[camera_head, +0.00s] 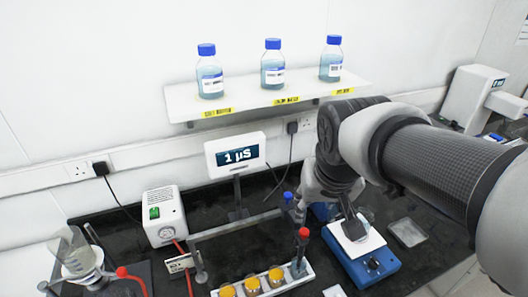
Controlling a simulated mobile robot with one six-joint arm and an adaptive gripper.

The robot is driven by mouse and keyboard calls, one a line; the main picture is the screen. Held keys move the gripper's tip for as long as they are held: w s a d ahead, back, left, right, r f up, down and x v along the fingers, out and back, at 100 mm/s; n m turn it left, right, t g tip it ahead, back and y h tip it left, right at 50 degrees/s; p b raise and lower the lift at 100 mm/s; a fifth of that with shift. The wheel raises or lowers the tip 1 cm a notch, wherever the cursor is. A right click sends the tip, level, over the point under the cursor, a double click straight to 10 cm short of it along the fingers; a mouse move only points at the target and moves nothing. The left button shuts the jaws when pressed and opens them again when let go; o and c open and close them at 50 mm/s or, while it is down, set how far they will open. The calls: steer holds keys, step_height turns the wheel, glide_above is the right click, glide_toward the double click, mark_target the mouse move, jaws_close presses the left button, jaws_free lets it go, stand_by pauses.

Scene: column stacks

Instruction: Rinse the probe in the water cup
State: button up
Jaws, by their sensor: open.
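My gripper (348,214) points down over the white top plate (355,240) of a blue stirrer-like unit. It is open, and my arm partly hides it. A dark upright piece with a red top (303,235) stands at the right end of a white rack, left of the gripper. It may be the probe, but I cannot be sure. A blue-topped piece (288,197) stands behind it.
The white rack (306,268) holds several yellow-topped containers. A shelf (180,104) with three blue-capped bottles is on the wall. A white box (164,214) stands at left, near glassware (78,258). A shallow clear tray (407,232) lies right of the blue unit.

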mark_target(305, 231)
steer(key=b+x, duration=0.4)
steer(key=x, duration=1.3)
steer(key=shift+d+f, duration=0.1)
steer(key=shift+f, duration=0.1)
steer(key=shift+c, duration=0.4)
jaws_close()
